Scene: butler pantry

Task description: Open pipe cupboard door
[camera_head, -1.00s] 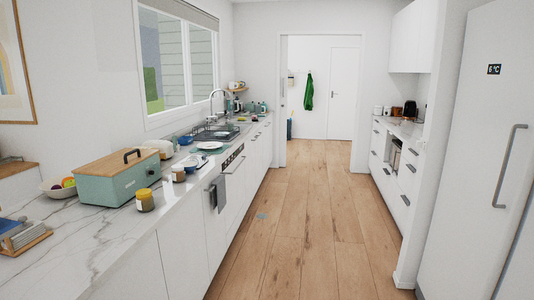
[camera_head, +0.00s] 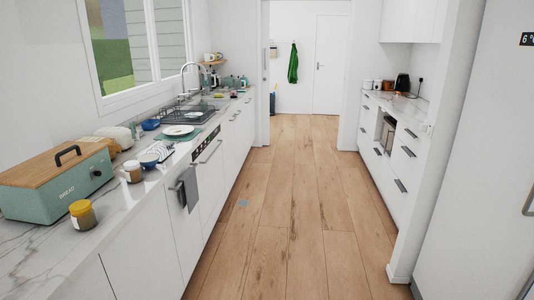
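A row of white cupboard fronts runs under the left counter. The nearest plain front (camera_head: 143,250) is shut. Farther along, past the dishwasher-like front with a dark control strip (camera_head: 206,141), more white fronts with handles (camera_head: 234,117) run below the sink (camera_head: 193,114); they look shut. I cannot tell which one is the pipe cupboard door. Neither of my grippers is in view.
A grey towel (camera_head: 189,187) hangs on the left. A teal bread box (camera_head: 60,185) and jars stand on the counter.

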